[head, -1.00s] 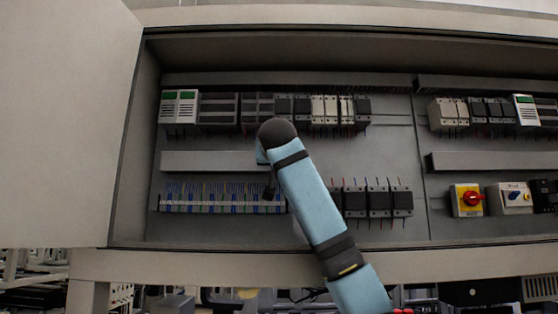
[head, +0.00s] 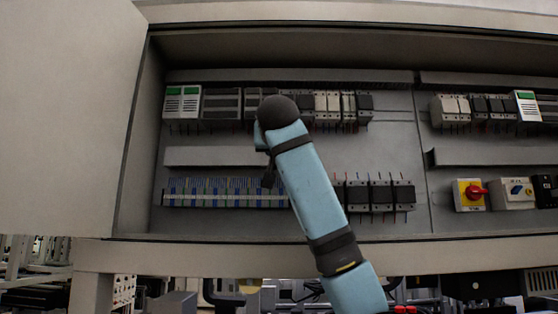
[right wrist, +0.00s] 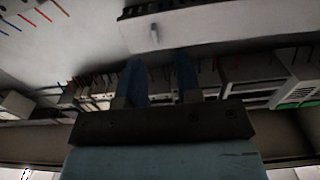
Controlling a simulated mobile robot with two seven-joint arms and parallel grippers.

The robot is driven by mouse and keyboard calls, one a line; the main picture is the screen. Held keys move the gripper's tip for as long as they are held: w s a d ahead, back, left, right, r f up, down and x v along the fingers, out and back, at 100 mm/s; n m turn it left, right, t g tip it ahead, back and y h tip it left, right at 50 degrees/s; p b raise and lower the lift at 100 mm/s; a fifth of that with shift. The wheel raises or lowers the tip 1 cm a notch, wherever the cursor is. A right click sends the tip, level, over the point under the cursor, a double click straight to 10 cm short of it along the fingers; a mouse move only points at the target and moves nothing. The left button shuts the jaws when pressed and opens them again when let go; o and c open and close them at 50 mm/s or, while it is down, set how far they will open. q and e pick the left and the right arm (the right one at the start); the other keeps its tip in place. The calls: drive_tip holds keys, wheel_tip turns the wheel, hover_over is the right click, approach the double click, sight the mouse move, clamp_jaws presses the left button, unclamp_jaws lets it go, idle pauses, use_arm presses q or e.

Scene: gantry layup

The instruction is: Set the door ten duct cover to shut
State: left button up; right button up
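A long grey duct cover (head: 210,157) runs across the left panel between the upper row of devices and the blue terminal strip. No label reading "ten" is legible. My right gripper (right wrist: 159,75) is open, with two blue fingers apart and nothing between them; the knob appears just beyond the fingertips, apart from them. In the head view my right arm hides most of this gripper and the duct's right end. My left gripper is not in view.
A large open cabinet door (head: 65,115) stands at the left. Breakers (head: 335,105) line the upper rail, a blue terminal strip (head: 215,193) lies below the duct, and black contactors (head: 380,195) stand right of my arm. A red-yellow rotary switch (head: 470,195) is farther right.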

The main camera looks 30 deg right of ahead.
drive_tip(key=b+v, duration=0.1)
drive_tip(key=v, duration=0.6)
drive_tip(key=shift+s+a+b, duration=0.2)
drive_tip(key=shift+a+b, duration=0.05)
drive_tip(key=shift+b, duration=0.1)
